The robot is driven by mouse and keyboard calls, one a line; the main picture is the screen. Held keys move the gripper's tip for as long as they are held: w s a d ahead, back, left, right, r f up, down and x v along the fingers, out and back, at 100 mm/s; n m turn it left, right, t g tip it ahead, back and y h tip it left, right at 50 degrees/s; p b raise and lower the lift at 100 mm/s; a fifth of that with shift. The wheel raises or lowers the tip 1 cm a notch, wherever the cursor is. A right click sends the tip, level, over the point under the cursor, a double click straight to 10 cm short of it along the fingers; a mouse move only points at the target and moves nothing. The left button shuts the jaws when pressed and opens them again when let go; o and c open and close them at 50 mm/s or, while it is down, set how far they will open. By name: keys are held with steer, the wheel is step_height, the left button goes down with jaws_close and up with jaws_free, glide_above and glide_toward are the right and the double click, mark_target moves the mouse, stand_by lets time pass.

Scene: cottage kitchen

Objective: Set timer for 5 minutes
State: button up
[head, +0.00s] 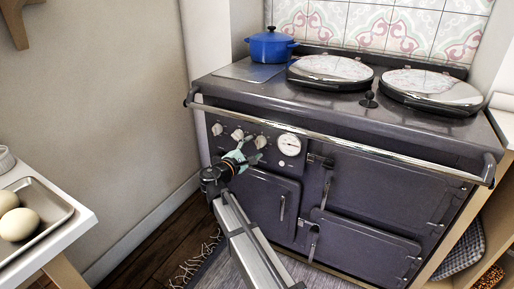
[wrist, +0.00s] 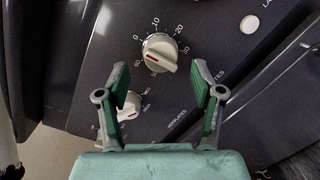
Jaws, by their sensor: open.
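The timer knob (wrist: 158,53) is a cream dial with a raised bar and a small red mark. White numbers ring it, with 0, 10, 20 and 30 readable; the exact setting is unclear. My gripper (wrist: 159,70) is open and empty in the wrist view, its two green-padded fingers spread below and to either side of the knob. I see no contact with it. In the head view my gripper (head: 243,152) is close to the stove's control panel, partly covering it. The right-hand knob (head: 260,142) there appears to be the same timer knob.
A smaller knob (wrist: 130,105) shows by the left finger. A white button (wrist: 250,24) is at right. A chrome rail (head: 340,143) runs across the stove front above the panel. A round gauge (head: 290,144) is right of the knobs. A blue pot (head: 270,46) stands on the stove.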

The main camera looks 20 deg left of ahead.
mark_target(257, 144)
steer(key=shift+x, duration=1.55)
steer(key=c, duration=1.1)
steer(key=m+b, duration=0.1)
steer(key=m, duration=0.1)
steer(key=shift+m+b, duration=0.35)
steer(key=shift+m, duration=0.05)
steer(key=shift+c, duration=0.2)
steer(key=shift+m+b, duration=0.35)
steer(key=shift+m, duration=0.65)
steer(key=shift+r, duration=0.1)
